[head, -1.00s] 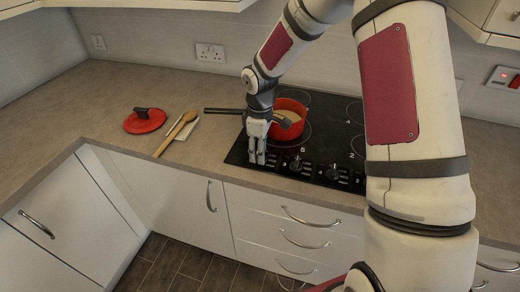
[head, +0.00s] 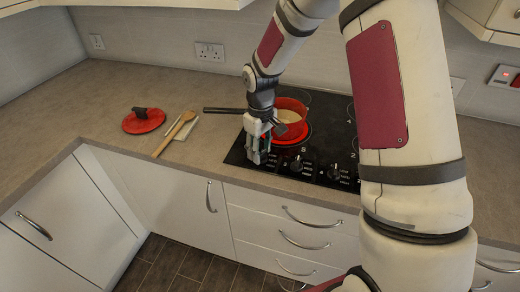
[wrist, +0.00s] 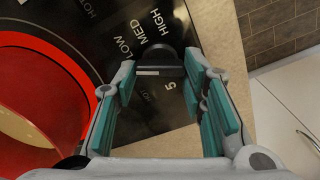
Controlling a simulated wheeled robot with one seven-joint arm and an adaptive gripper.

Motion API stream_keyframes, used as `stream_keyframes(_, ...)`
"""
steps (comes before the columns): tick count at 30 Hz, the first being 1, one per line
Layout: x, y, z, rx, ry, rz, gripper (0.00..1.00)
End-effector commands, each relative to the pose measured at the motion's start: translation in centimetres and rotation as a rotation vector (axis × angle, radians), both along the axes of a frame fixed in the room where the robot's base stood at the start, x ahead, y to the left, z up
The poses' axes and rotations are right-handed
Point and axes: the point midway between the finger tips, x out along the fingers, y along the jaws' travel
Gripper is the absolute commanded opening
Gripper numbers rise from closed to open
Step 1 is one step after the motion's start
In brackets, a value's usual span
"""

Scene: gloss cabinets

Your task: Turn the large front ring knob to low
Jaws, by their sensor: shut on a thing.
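My gripper (head: 257,157) is at the front left of the black hob (head: 239,152). In the wrist view its teal-padded fingers (wrist: 166,75) are shut on a black knob (wrist: 168,69), which shows between the fingertips. The fingers hide this knob in the head view. The labels HIGH, MED and LOW are printed beside it in the wrist view. I cannot clearly tell which label the knob points to. The front left ring (head: 296,139) glows red under a red pan (head: 296,118). The pan also fills the left of the wrist view (wrist: 60,75).
Other knobs (head: 334,171) stand along the hob's front edge to the right. The pan's dark handle (head: 225,110) sticks out left, close to my wrist. A red lid (head: 144,121) and a wooden spoon (head: 174,134) lie on the worktop (head: 85,112), left of the hob.

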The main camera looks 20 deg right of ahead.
Motion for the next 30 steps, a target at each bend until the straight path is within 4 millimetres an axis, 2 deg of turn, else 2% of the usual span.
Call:
stream_keyframes(12,0.12,-0.06,0.03,0.000,-0.003,-0.205,0.10)
stream_keyframes(29,0.12,-0.05,0.04,0.000,-0.003,-0.237,0.10)
stream_keyframes(30,0.12,-0.05,0.04,0.000,-0.003,-0.237,0.45)
